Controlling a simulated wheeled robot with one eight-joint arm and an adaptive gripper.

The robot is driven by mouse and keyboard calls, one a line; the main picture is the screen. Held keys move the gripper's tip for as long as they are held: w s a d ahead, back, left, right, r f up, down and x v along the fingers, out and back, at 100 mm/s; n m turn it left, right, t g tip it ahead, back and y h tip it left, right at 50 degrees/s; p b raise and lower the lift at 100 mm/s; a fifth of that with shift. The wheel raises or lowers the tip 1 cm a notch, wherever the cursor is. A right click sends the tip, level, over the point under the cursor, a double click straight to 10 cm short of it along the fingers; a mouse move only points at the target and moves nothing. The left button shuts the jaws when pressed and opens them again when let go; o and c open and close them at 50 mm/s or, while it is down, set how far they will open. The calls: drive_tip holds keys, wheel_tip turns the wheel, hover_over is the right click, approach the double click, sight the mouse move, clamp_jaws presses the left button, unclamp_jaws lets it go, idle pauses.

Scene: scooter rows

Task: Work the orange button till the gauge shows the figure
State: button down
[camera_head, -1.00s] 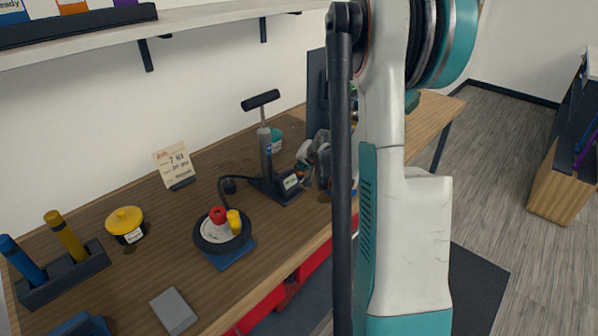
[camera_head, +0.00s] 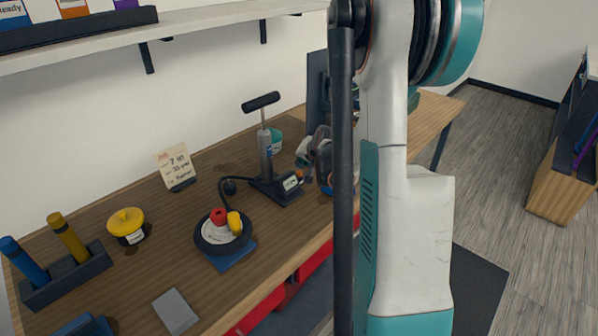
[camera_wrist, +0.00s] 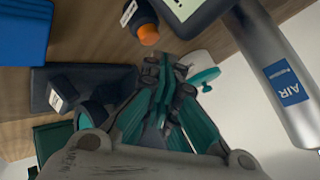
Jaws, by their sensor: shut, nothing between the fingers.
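The orange button (camera_wrist: 149,34) is a round orange cap on a dark body with a white label; it also shows small beside the pump in the head view (camera_head: 299,174). The gauge (camera_head: 291,183) is a pale display on the base of the hand pump (camera_head: 266,155); its figure is too small to read. In the wrist view only a corner of the gauge (camera_wrist: 188,6) shows. My gripper (camera_wrist: 170,68) is shut and empty, its tips just short of the button, apart from it in the picture. In the head view it (camera_head: 318,160) is partly hidden by my arm.
A handwritten card (camera_head: 175,164) stands at the wall, mostly illegible. A small wheel (camera_head: 222,236) with red and yellow caps, a yellow-lidded pot (camera_head: 126,222) and a grey block (camera_head: 175,311) are on the bench. The silver pump cylinder (camera_wrist: 268,65) stands close beside my gripper.

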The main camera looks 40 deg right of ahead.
drive_tip(key=shift+r, duration=0.1)
drive_tip(key=shift+r+p, duration=1.7)
drive_tip(key=shift+r, duration=0.75)
drive_tip(key=shift+f, duration=0.1)
